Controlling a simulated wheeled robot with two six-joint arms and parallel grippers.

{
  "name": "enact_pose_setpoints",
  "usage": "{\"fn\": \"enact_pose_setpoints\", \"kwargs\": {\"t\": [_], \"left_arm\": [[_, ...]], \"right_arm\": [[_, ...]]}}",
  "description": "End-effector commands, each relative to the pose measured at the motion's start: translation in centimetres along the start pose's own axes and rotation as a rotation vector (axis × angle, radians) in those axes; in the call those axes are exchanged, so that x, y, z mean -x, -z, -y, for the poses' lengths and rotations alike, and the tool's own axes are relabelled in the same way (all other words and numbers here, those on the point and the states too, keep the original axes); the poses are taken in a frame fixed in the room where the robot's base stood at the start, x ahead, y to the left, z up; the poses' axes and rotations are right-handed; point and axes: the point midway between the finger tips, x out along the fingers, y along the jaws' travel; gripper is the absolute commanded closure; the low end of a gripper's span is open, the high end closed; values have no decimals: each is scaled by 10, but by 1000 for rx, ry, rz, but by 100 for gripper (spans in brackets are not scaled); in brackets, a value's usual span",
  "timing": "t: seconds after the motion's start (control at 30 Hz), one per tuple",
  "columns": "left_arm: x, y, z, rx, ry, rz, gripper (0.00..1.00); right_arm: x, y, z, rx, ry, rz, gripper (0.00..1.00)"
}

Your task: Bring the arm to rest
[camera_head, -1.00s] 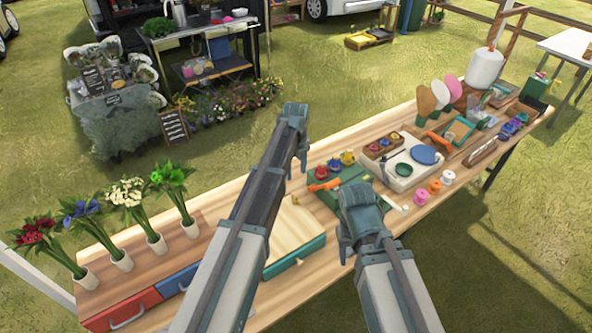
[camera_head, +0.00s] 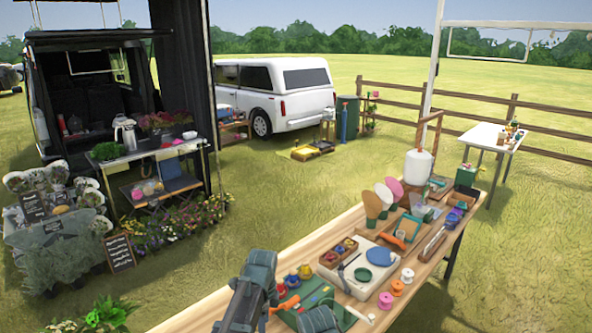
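My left gripper (camera_head: 262,262) shows at the bottom centre, above the wooden work table (camera_head: 335,228), with its arm coming up from the bottom edge. Nothing is seen held in it, but its fingers cannot be made out. My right gripper (camera_head: 318,319) is only partly in view at the bottom edge, over the near side of the green mat (camera_head: 343,312). Its fingers are not clear.
Ribbon spools (camera_head: 291,281), a white tray with a blue disc (camera_head: 380,256), pink and orange spools (camera_head: 386,300) and paddle shapes (camera_head: 372,205) crowd the table. A white tank (camera_head: 418,167) stands at its far end. Grass lies beyond.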

Motion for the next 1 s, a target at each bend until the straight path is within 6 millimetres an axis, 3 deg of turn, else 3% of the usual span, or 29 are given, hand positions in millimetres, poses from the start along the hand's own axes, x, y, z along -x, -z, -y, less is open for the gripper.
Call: {"fn": "enact_pose_setpoints", "kwargs": {"t": [0.03,0.2,0.5,0.7,1.0], "left_arm": [[-6,8,-25,105,-2,6,42],[-16,28,-79,501,-2,29,42],[-29,46,-157,1098,21,62,42],[-32,50,-177,1287,33,70,42],[-32,50,-179,1322,35,71,42]], "right_arm": [[-6,0,1,0,0,0,50],[-16,1,2,0,0,0,50],[-29,2,3,1,0,0,50],[-32,2,3,1,0,0,50],[-32,2,3,1,0,0,50]]}}
